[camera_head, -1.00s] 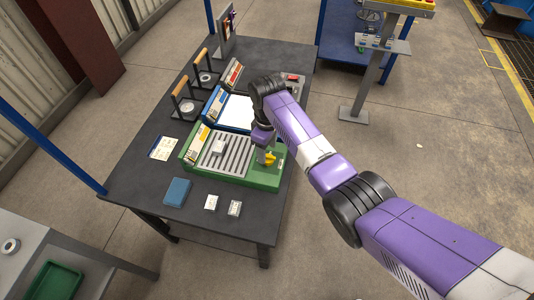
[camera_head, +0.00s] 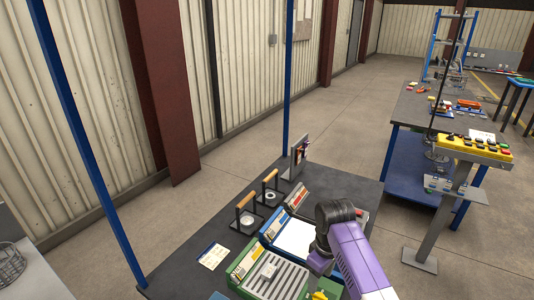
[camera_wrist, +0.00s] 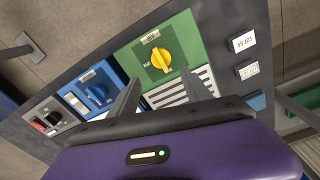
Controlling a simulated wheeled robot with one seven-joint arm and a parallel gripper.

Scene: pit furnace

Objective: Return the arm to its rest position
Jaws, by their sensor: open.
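My purple arm (camera_head: 354,258) reaches over the dark workbench (camera_head: 221,242) in the head view; its far end is partly hidden there. In the wrist view my gripper (camera_wrist: 160,88) is open, with two grey fingers apart and nothing between them. Just beyond the fingertips is a yellow rotary knob (camera_wrist: 157,60) on a green panel (camera_wrist: 184,32). The fingers appear apart from the knob. In the head view the green unit (camera_head: 262,272) with its slatted top lies at the bottom edge, partly cut off.
A blue unit (camera_wrist: 96,92) with a blue knob sits beside the green one. Two wooden-handled stands (camera_head: 248,222) and a small upright board (camera_head: 299,158) stand farther back. A yellow button console (camera_head: 473,149) on a post is at right. Open floor lies between bench and console.

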